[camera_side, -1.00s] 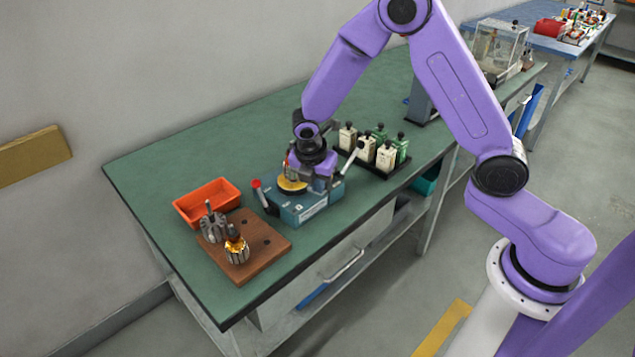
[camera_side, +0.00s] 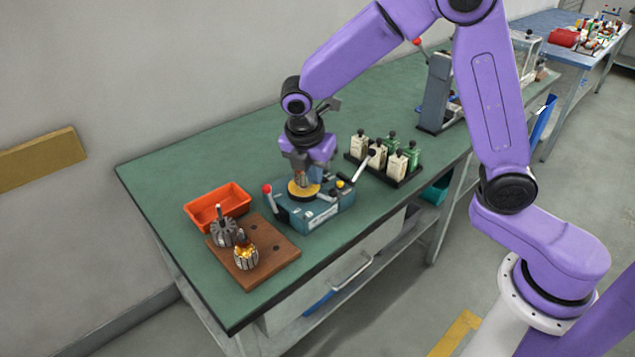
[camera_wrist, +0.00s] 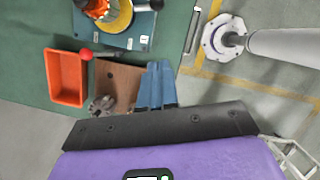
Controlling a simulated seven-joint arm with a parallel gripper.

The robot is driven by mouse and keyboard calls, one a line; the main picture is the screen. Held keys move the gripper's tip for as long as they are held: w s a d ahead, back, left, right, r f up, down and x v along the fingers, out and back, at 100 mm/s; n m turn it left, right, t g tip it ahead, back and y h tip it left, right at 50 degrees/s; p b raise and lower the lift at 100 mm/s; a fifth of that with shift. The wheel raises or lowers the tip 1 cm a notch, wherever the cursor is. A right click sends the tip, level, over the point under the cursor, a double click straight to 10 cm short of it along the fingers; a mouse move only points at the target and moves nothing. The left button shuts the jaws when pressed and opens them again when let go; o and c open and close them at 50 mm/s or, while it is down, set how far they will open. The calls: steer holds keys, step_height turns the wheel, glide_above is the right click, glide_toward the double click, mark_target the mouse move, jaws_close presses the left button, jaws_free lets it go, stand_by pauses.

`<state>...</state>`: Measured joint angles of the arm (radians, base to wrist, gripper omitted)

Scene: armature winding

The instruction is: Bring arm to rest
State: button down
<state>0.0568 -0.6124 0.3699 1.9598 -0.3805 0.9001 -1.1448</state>
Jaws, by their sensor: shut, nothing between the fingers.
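My gripper (camera_side: 301,172) is shut and empty. In the side view it appears above the blue winding machine (camera_side: 322,210), overlapping it in the picture. In the wrist view its blue fingers (camera_wrist: 157,72) are together, apart from the machine (camera_wrist: 118,42) in the picture. A yellow disc (camera_side: 303,191) sits on top of the machine. An orange part (camera_wrist: 96,8) shows by the disc in the wrist view. A brown wooden block (camera_side: 262,268) carries a bare grey armature (camera_side: 222,234) and one with copper-coloured winding (camera_side: 246,256).
An orange tray (camera_side: 217,205) lies behind the block. A black rack (camera_side: 390,176) of several white and green bottles stands right of the machine. A lever (camera_side: 362,166) rises between them. A grey upright device (camera_side: 435,92) stands farther back. The green tabletop (camera_side: 170,165) is clear at the left.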

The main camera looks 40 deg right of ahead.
steer(key=shift+a+r, duration=0.15)
steer(key=shift+r, duration=0.25)
steer(key=shift+s, duration=0.1)
